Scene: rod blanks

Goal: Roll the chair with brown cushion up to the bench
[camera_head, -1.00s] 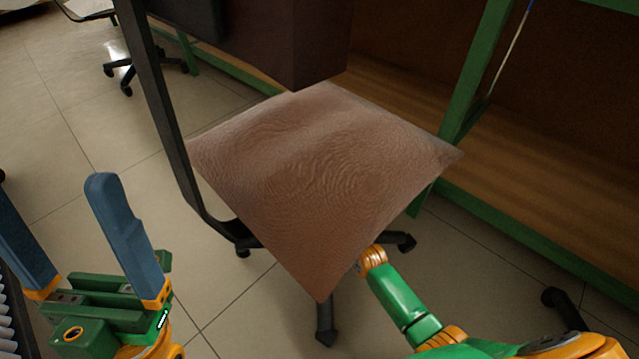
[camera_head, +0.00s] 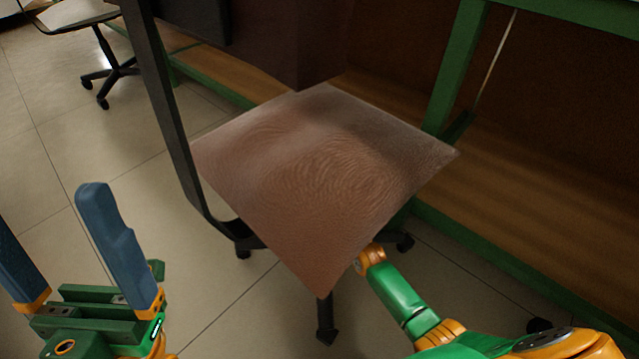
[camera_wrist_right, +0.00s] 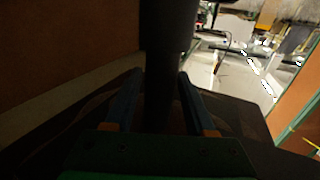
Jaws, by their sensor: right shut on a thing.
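The chair with the brown cushion (camera_head: 320,165) stands upright in the middle of the head view, its dark back frame (camera_head: 165,110) to the left. Its far edge is close to the bench, whose green leg (camera_head: 455,75) shows behind it to the right. My right arm reaches under the cushion, which hides that gripper in the head view. In the right wrist view my right gripper (camera_wrist_right: 160,75) has its blue fingers on either side of a dark upright post (camera_wrist_right: 167,60) of the chair and is shut on it. My left gripper (camera_head: 45,205) is open and empty.
Another chair (camera_head: 105,65) on casters stands at the back left. A dark brown box-like part (camera_head: 310,45) of the bench hangs just behind the cushion. A wooden low shelf (camera_head: 530,210) runs along the right. The tiled floor at left is clear.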

